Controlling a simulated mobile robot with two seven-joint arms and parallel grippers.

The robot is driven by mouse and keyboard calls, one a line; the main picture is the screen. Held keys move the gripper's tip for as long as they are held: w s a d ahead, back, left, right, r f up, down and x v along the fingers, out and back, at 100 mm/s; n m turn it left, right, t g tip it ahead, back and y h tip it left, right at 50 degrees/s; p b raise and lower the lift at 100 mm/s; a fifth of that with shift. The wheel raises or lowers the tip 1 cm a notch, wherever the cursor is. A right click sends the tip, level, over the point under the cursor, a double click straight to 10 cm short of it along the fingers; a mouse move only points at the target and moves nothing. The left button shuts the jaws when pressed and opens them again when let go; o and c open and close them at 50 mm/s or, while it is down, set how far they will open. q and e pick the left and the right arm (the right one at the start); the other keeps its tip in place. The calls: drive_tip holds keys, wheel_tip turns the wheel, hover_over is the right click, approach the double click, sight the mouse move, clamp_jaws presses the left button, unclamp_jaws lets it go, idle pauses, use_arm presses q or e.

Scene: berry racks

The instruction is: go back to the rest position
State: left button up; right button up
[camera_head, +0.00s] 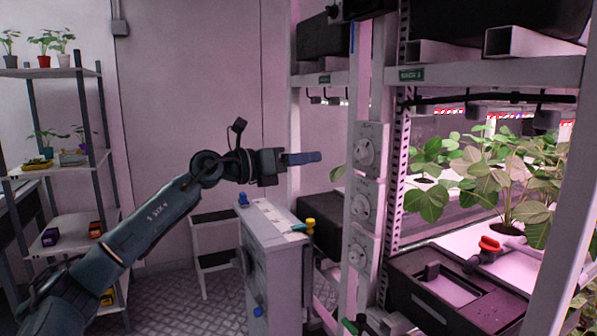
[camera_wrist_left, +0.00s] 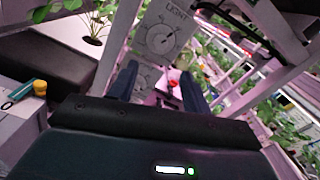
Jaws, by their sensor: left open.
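My left gripper (camera_head: 304,158) is held out level in front of the berry racks, above a grey cabinet, with its arm coming in from the lower left. In the left wrist view its two dark fingers (camera_wrist_left: 160,85) stand apart with nothing held between them. Beyond the fingers is a panel with a round dial (camera_wrist_left: 163,38) marked LIGHT. In the head view several such dials (camera_head: 366,152) run down the rack post, to the right of the gripper and apart from it. My right gripper does not show in either view.
A grey cabinet (camera_head: 275,240) with coloured knobs stands below the gripper. The rack (camera_head: 480,76) with leafy plants (camera_head: 500,180) fills the right side, with a black box (camera_head: 440,290) low down. A shelf (camera_head: 50,72) with potted plants stands at the left. A white step stool (camera_head: 215,214) stands behind my arm.

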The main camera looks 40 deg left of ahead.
use_arm(q)
drive_tip(key=shift+s, duration=0.35)
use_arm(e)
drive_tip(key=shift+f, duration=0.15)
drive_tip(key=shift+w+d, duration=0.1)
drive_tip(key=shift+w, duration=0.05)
use_arm(q)
drive_tip(key=s+d+f+n+p, duration=0.1)
drive_tip(key=d+f+n, duration=0.35)
drive_tip(key=f, duration=0.45)
drive_tip(key=s+d+f+n+t+p, duration=0.1)
drive_tip(key=d+f+n, duration=0.3)
drive_tip(key=f+n, duration=0.3)
drive_tip(key=d+f+n+p, duration=0.1)
drive_tip(key=d+f+n, duration=0.4)
drive_tip(key=f, duration=0.5)
drive_tip(key=s+d+f+n+g+y+p, duration=0.2)
drive_tip(key=s+d+f+n+g, duration=0.5)
drive_tip(key=s+d+f+n, duration=1)
drive_tip(key=s+f+y, duration=0.1)
drive_tip(key=s+f, duration=0.1)
drive_tip(key=s, duration=0.2)
drive_tip(key=shift+d+f, duration=0.35)
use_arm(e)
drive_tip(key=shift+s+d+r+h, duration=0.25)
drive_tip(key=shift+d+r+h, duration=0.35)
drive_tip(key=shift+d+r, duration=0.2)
